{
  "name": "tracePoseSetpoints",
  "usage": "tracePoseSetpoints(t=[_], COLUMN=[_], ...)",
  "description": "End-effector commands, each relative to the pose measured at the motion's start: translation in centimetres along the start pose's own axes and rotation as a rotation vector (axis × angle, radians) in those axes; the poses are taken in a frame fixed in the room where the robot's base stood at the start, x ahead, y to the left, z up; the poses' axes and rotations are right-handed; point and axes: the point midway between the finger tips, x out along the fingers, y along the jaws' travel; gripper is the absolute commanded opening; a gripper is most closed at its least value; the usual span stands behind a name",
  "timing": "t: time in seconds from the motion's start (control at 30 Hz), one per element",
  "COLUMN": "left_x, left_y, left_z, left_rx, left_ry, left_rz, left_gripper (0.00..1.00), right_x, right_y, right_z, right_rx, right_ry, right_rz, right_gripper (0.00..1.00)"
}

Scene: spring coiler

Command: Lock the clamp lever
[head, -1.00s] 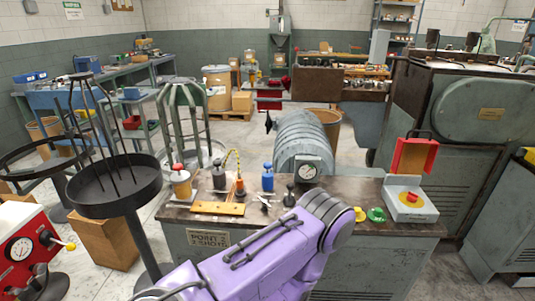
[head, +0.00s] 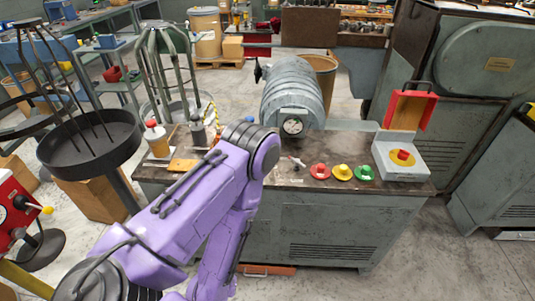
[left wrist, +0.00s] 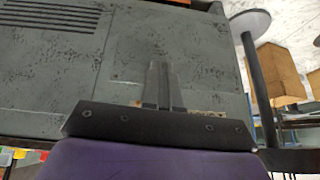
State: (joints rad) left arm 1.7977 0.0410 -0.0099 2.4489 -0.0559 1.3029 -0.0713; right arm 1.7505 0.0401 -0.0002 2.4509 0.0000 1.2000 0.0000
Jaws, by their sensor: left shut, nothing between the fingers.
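My left arm is purple and crosses the head view from the bottom left, bending near the bench and running down before the cabinet front. Its gripper is hidden or out of frame there. In the left wrist view my left gripper (left wrist: 163,85) has its fingers together, empty, in front of the grey cabinet panel (left wrist: 215,75). I cannot tell their distance from it. I cannot identify the clamp lever for certain. A small lever-like part (head: 297,162) lies on the bench top beside my arm, and a yellow-knobbed lever (head: 46,210) sits on a red gauge box. My right gripper is not in view.
The bench (head: 290,178) carries a grey ribbed drum with a dial (head: 293,126), red (head: 320,171), yellow (head: 342,172) and green (head: 365,173) buttons, and a stop-button box (head: 403,158). A black round tray stand (head: 75,158) is at left. Floor at right is partly clear.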

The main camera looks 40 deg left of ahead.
Motion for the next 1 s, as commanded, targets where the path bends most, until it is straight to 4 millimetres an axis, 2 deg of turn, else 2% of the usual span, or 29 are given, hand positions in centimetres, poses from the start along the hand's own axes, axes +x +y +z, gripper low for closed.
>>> tracePoseSetpoints(t=[0.03, 0.07, 0.13, 0.2, 0.3, 0.33, 0.4, 0.53, 0.83, 1.0], left_x=[1.8, 2.3, 2.1, 0.4, -3.0, -4.0, -5.7, -7.0, -6.9, -6.3], left_y=[1.6, 2.7, 5.3, 7.1, 8.0, 8.0, 7.9, 7.8, 7.9, 8.2], left_z=[-2.7, -5.1, -11.4, -17.0, -22.6, -23.6, -25.4, -26.4, -26.8, -29.3], left_rx=[0.022, 0.043, 0.088, 0.11, 0.104, 0.097, 0.082, 0.072, 0.072, 0.067], left_ry=[0.122, 0.219, 0.48, 0.732, 1.013, 1.073, 1.17, 1.223, 1.218, 1.218], left_rz=[0.049, 0.085, 0.158, 0.198, 0.21, 0.207, 0.198, 0.189, 0.19, 0.189], left_gripper=[0.0, 0.0, 0.0, 0.0, 0.0, 0.0, 0.0, 0.0, 0.0, 0.0], right_x=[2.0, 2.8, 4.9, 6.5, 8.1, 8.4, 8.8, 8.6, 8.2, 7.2], right_y=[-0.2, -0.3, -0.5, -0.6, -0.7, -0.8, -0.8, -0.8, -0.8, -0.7], right_z=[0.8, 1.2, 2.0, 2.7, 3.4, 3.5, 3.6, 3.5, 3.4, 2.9], right_rx=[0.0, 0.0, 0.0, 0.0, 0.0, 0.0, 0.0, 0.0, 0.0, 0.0], right_ry=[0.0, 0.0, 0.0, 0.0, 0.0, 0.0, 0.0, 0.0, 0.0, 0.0], right_rz=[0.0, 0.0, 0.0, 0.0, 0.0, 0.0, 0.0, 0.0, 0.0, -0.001], right_gripper=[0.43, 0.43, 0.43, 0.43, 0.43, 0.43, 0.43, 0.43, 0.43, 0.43])
